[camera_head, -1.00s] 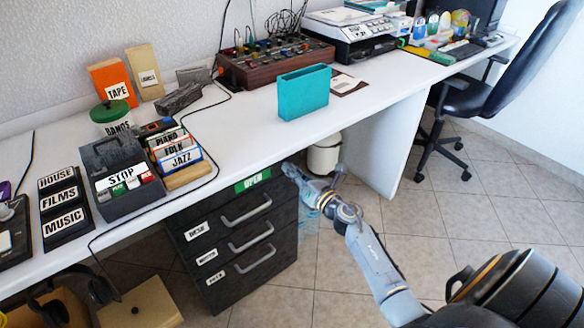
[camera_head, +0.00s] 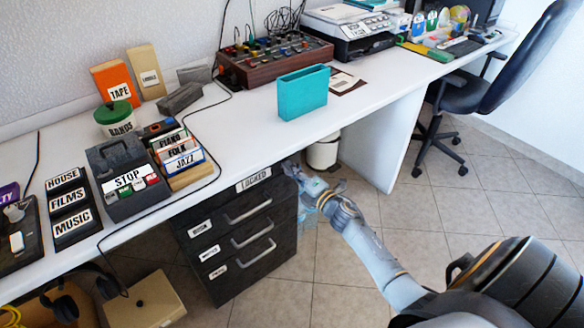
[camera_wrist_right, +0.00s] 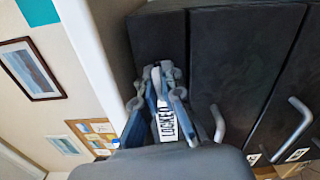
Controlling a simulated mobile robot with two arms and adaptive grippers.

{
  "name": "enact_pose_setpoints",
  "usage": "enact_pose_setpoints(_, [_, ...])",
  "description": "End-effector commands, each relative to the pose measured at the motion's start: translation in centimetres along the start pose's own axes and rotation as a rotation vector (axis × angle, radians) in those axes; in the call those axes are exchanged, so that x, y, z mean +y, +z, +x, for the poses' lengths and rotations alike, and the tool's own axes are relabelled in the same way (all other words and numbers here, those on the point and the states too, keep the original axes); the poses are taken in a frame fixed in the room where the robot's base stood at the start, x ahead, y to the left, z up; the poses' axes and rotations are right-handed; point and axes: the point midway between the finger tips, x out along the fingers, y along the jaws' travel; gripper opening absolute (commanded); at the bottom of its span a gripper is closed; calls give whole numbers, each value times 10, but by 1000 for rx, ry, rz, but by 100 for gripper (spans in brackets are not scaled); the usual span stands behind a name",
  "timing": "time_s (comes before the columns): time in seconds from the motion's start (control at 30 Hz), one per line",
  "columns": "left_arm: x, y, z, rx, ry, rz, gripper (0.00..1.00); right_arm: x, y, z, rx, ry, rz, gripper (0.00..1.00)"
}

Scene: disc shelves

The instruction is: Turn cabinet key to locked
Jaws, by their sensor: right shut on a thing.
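The dark drawer cabinet (camera_head: 238,248) stands under the white desk, with a white label reading LOCKED (camera_head: 254,180) at its top edge. The label also shows in the right wrist view (camera_wrist_right: 165,120), close beside the fingers. My right gripper (camera_head: 300,172) is at the cabinet's top right corner, below the desk edge. In the right wrist view its fingers (camera_wrist_right: 160,76) are closed together against the cabinet front, shut on the key. The key itself is hidden by the fingers. My left gripper is not in view.
The desk top (camera_head: 235,130) overhangs the cabinet closely. Drawer handles (camera_head: 248,212) stick out below the label. A white bin (camera_head: 323,152) stands behind my right gripper. The tiled floor (camera_head: 340,262) in front is free.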

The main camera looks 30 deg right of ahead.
Motion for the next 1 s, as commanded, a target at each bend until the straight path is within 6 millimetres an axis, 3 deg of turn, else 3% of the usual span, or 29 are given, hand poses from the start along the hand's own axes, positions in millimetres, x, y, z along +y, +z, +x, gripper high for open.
enact_pose_setpoints(0.4, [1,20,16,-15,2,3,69,-1,1,0,-2,-2,181,0])
enact_pose_setpoints(0.93, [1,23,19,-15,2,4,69,-1,1,0,-3,-1,205,0])
enact_pose_setpoints(1.0, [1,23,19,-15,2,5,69,-1,1,0,-3,-1,205,17])
